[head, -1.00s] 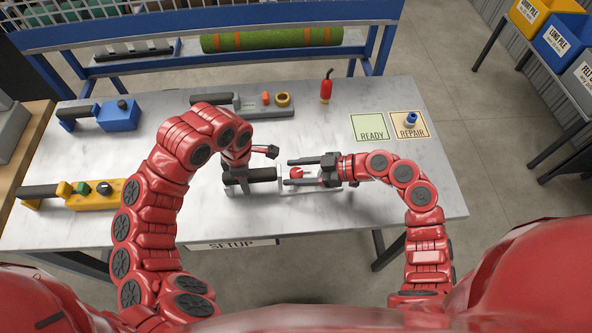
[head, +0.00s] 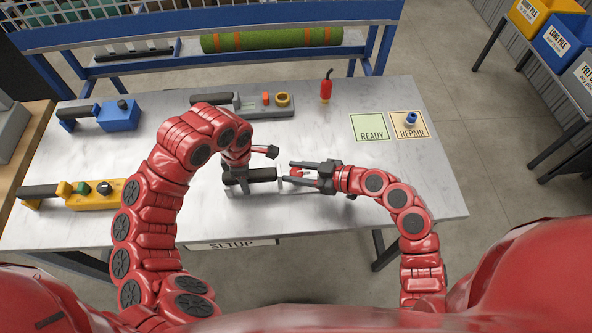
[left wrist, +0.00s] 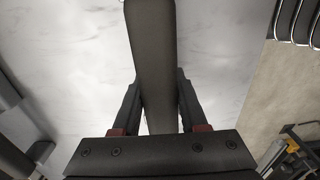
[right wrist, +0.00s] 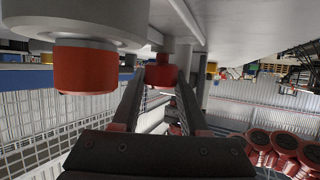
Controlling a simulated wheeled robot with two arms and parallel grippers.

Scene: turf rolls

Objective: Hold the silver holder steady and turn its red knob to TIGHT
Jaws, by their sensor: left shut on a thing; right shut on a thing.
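The silver holder (head: 303,191) lies at the middle front of the table, its black handle (head: 264,174) pointing left. My left gripper (head: 237,178) is shut on that handle, which runs between its fingers in the left wrist view (left wrist: 152,60). The red knob (head: 297,172) is on the holder's right part, between the fingers of my right gripper (head: 288,172). In the right wrist view a red knob (right wrist: 160,75) shows between the fingertips, with a larger red cylinder (right wrist: 85,70) under a silver disc to the left. No TIGHT mark is readable.
A grey holder with a gold ring (head: 283,100) lies behind. Blue (head: 119,115) and yellow (head: 98,196) holders are at left. A red bottle (head: 326,88) stands at the back. The READY (head: 369,127) and REPAIR (head: 408,131) squares are at right; the table's right front is clear.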

